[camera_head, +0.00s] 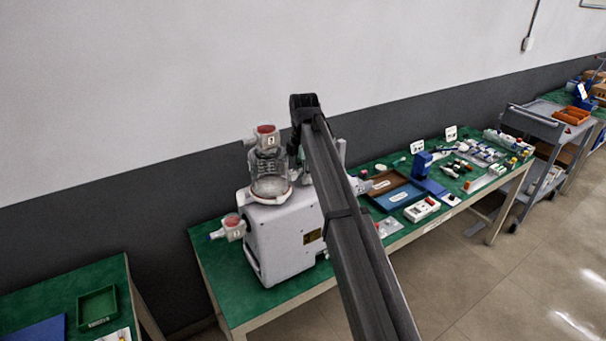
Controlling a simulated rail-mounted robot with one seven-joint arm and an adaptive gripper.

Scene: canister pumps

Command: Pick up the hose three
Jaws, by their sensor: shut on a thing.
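A white canister pump (283,238) stands on the left part of the green workbench, with a clear canister (269,173) on top. A red-and-white fitting with a number tag (265,137) sits at the canister's top; I cannot read its number for sure. A second tagged red-and-white fitting (233,225) with a blue end is at the pump's left side. I cannot tell which part is hose three. My dark arm crosses in front of the pump's right side, and its far end is above and beside the canister. My gripper is hidden behind the arm.
Right of the pump, the green bench (222,283) holds a blue tray (397,197), a brown tray (381,184), a blue device (421,163) and several small items. A grey cart (537,122) stands farther right. Another table with a green tray (97,306) is at lower left.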

